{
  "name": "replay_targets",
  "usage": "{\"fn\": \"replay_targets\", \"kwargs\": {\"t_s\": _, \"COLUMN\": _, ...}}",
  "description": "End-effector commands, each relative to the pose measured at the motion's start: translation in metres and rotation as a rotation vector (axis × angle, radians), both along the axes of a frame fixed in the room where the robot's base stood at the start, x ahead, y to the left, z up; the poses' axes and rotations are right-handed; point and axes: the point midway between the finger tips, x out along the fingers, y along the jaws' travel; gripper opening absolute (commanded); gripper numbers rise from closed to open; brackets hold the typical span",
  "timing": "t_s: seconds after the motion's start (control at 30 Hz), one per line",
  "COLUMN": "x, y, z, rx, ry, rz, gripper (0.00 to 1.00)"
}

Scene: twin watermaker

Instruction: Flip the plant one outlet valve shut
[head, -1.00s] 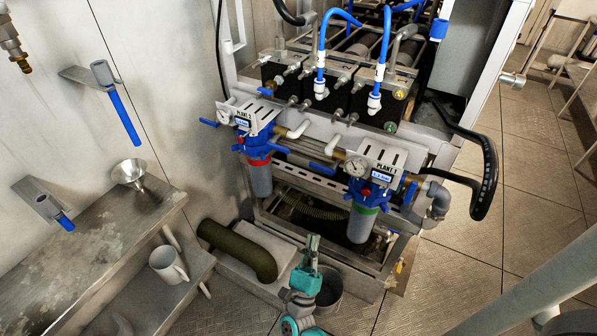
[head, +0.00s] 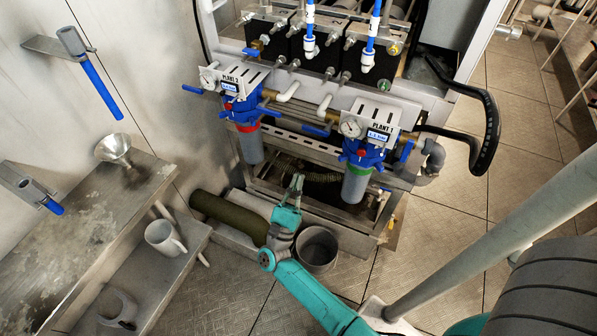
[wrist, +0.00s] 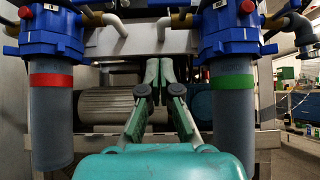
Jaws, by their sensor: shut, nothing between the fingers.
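The plant one filter unit has a white PLANT 1 panel (head: 371,120) with a gauge and display, a blue head and a grey housing (head: 355,186) with a green band. A blue lever (head: 406,152) stands steeply on the pipe at its right. Another blue lever (head: 316,130) points left on its left side. My gripper (head: 297,182) is shut and empty, low and left of the plant one housing, touching no lever. In the wrist view my gripper (wrist: 161,72) points between the green-banded housing (wrist: 233,115) and the red-banded one.
The plant two unit (head: 240,90) with a red band stands at the left. A grey bucket (head: 318,248) and a dark green cylinder (head: 228,217) sit below my arm. A black hose (head: 490,140) loops out at the right. Steps with a mug (head: 165,238) stand at left.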

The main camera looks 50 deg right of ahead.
Motion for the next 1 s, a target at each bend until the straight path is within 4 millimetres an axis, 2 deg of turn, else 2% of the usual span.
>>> {"fn": "replay_targets", "kwargs": {"t_s": 0.43, "x": 0.018, "y": -0.056, "z": 0.059, "rx": 0.000, "ry": -0.003, "rz": -0.004, "gripper": 0.00}}
{"fn": "replay_targets", "kwargs": {"t_s": 0.7, "x": 0.019, "y": -0.054, "z": 0.091, "rx": 0.000, "ry": -0.001, "rz": -0.001, "gripper": 0.00}}
{"fn": "replay_targets", "kwargs": {"t_s": 1.0, "x": 0.019, "y": -0.054, "z": 0.098, "rx": 0.000, "ry": 0.001, "rz": -0.001, "gripper": 0.00}}
